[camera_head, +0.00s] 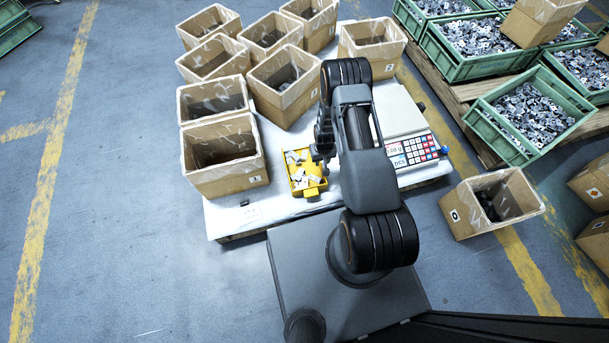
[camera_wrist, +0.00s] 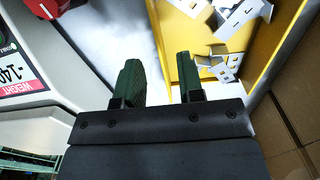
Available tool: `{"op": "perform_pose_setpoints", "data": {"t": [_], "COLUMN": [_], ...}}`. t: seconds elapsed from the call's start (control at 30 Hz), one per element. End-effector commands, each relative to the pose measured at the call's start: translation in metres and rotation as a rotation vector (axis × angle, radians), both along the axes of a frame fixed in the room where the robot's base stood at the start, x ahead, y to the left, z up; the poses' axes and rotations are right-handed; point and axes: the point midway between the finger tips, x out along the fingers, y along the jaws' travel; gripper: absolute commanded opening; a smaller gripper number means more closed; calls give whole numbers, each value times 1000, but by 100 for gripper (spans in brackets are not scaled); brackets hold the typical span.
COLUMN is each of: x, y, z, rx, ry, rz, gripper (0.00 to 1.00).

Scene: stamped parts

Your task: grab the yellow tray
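The yellow tray (camera_head: 311,190) holds several grey-white stamped parts and sits on the white table, left of the scale. In the wrist view the tray's yellow side wall (camera_wrist: 160,42) runs up between the two dark green fingers of my gripper (camera_wrist: 158,62). The fingers are apart, one on the outer side of the wall and one on the tray's inner side. I cannot tell whether they touch the wall. In the head view my arm hides most of the gripper and the tray's right edge.
A scale (camera_head: 402,115) with a keypad stands close right of the tray. Open cardboard boxes (camera_head: 222,150) crowd the table's left and back. Green crates (camera_head: 515,150) of parts stand at the right. Another box (camera_head: 478,222) sits on the floor. The table's front left corner is mostly clear.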

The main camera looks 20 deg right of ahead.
Motion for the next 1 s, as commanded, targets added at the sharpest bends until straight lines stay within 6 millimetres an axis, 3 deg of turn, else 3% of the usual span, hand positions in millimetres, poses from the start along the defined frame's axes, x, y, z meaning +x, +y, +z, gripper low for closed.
{"op": "perform_pose_setpoints", "data": {"t": [0.1, 0.43, 0.73, 1.0], "x": [0, 0, 1, 2], "y": [0, -1, -3, -3], "z": [-15, -30, -69, -73], "rx": [0, 0, -1, -1], "ry": [1, 0, 0, -1], "rz": [0, 0, -1, -1], "gripper": [35, 35, 35, 35]}}
